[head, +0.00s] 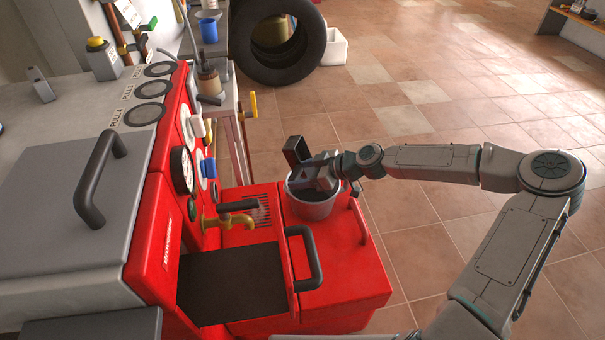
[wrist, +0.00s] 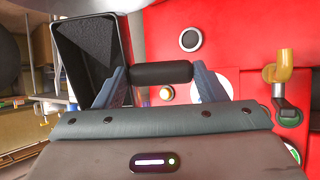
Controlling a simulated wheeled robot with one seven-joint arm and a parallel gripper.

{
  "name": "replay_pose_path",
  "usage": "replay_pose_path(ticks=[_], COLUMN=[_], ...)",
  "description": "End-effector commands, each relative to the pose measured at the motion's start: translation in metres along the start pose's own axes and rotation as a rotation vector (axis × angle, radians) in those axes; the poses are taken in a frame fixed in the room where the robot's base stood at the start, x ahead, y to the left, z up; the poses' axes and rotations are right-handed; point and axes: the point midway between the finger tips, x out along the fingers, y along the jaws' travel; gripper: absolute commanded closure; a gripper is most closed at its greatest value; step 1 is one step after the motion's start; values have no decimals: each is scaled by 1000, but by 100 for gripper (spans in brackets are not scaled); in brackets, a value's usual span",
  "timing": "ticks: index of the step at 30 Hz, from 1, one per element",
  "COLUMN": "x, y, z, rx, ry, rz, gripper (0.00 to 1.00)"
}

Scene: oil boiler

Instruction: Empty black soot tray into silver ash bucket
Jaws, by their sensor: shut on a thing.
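My gripper (head: 325,175) is over the silver ash bucket (head: 313,208), which stands on a red ledge of the boiler. In the wrist view my gripper (wrist: 161,75) is shut on a black cylindrical handle (wrist: 162,72), one finger at each end. The black soot tray (head: 296,151) is at the gripper, above the bucket's rim, and looks tilted in the head view. In the wrist view the tray (wrist: 121,45) shows dark, grainy soot inside. The bucket's inside is mostly hidden by my gripper.
A dark recessed panel (head: 233,282) lies in front. Tiled floor to the right is clear. A tyre (head: 277,70) stands at the back.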

Motion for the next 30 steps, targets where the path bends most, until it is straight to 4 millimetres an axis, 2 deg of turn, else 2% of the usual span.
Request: replay_pose_path(ticks=[30], x=[-3], y=[0], z=[5], rx=[1], ry=[75], rz=[1], gripper=[67])
